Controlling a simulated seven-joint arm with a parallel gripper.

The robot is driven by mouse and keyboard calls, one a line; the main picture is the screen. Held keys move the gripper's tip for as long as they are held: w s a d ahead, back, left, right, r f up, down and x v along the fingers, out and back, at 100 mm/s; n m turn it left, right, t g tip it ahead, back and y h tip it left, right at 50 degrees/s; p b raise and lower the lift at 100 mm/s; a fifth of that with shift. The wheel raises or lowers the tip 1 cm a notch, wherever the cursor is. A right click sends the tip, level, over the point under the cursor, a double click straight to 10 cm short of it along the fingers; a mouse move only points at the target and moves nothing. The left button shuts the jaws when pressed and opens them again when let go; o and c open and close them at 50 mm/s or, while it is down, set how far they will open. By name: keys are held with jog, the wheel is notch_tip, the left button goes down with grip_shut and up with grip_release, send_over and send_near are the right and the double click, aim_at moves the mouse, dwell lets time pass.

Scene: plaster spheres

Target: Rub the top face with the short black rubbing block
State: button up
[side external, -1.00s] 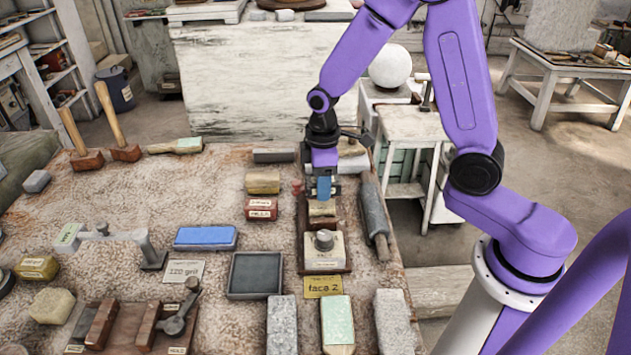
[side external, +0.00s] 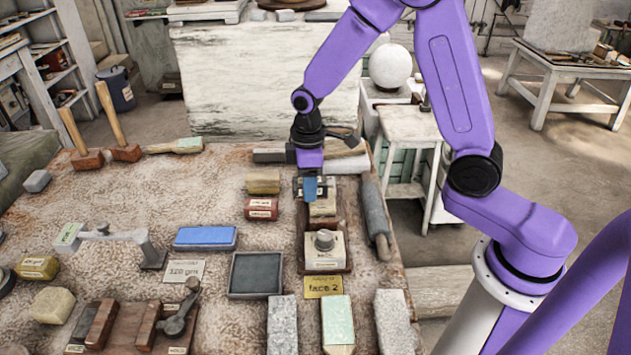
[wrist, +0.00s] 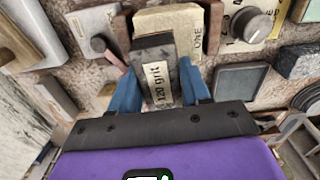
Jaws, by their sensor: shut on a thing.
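My gripper (wrist: 155,92) has blue fingers, shut on a short dark block (wrist: 152,52) with a "120 grit" label. The held block overlaps the stone's near edge in the wrist view. I cannot tell whether they touch.
A box with a knob (side external: 324,243) stands in the front of the fixture, with a "face 2" card (side external: 323,286) before it. A dark tray (side external: 256,273), a blue block (side external: 205,238), a red block (side external: 261,209) and a yellow block (side external: 263,181) lie left. A grey roller-like tool (side external: 373,215) lies right.

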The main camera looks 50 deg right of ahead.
jog(key=shift+w+a, duration=0.3)
jog(key=shift+s+d+r, duration=0.1)
jog(key=shift+s+d+r, duration=0.6)
jog(key=shift+s+d, duration=0.05)
jog(key=shift+d, duration=0.1)
jog(key=shift+r, duration=1.3)
jog(key=shift+r, duration=0.1)
jog(key=shift+r, duration=1.9)
